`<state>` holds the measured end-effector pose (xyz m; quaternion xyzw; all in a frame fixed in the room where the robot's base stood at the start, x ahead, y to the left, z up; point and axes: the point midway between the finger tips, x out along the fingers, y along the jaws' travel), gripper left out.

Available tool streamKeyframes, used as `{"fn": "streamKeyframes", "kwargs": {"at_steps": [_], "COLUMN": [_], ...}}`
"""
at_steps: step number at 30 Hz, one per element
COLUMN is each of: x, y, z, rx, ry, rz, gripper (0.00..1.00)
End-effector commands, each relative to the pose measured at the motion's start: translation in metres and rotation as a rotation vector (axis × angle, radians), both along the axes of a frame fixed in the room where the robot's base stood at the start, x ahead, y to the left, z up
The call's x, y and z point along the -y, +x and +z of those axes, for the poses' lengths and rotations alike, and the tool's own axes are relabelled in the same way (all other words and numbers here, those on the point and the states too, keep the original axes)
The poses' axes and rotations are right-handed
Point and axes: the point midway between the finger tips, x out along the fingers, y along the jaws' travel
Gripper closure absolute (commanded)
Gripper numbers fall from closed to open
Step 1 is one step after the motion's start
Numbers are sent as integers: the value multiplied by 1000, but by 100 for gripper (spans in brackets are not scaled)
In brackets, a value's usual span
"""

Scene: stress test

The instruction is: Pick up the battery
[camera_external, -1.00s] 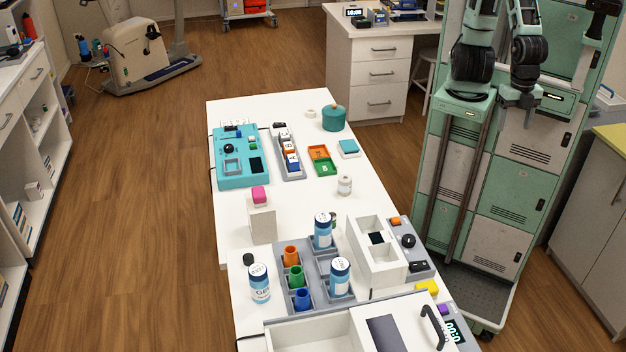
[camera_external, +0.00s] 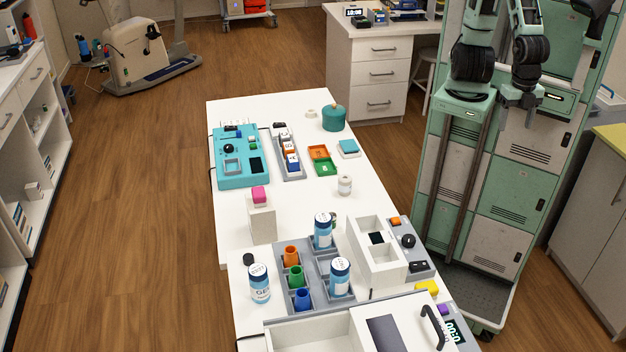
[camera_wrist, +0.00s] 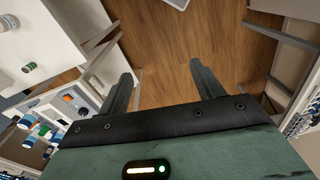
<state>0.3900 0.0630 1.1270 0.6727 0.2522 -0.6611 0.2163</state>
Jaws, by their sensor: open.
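My gripper (camera_wrist: 162,72) is open and empty in the wrist view, its two fingers apart above bare wooden floor. No battery can be made out for certain in either view. The white table (camera_external: 300,215) in the external view carries many small objects. Among them are a grey tray (camera_external: 296,172) of small numbered blocks, a small white cylinder (camera_external: 345,185) and blue-and-white bottles (camera_external: 340,278).
A teal panel (camera_external: 228,178), a white divided box (camera_external: 391,270) and a bin with a black-handled lid (camera_external: 395,320) stand on the table. A white drawer desk (camera_external: 376,75) is behind. Wooden floor (camera_external: 150,200) lies clear to the left.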

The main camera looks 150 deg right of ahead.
Motion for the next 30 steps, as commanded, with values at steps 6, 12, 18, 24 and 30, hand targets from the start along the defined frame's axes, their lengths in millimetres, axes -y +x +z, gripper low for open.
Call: {"fn": "streamKeyframes", "kwargs": {"at_steps": [6,12,18,24,30], "x": [0,0,-1,9,64], "y": [0,0,15,93,194], "z": [0,0,-4,-24,-54], "rx": [0,0,-36,-215,-450], "ry": [0,0,5,53,153], "rz": [0,0,-81,-486,-980], "gripper": [50,51,51,51,51]}}
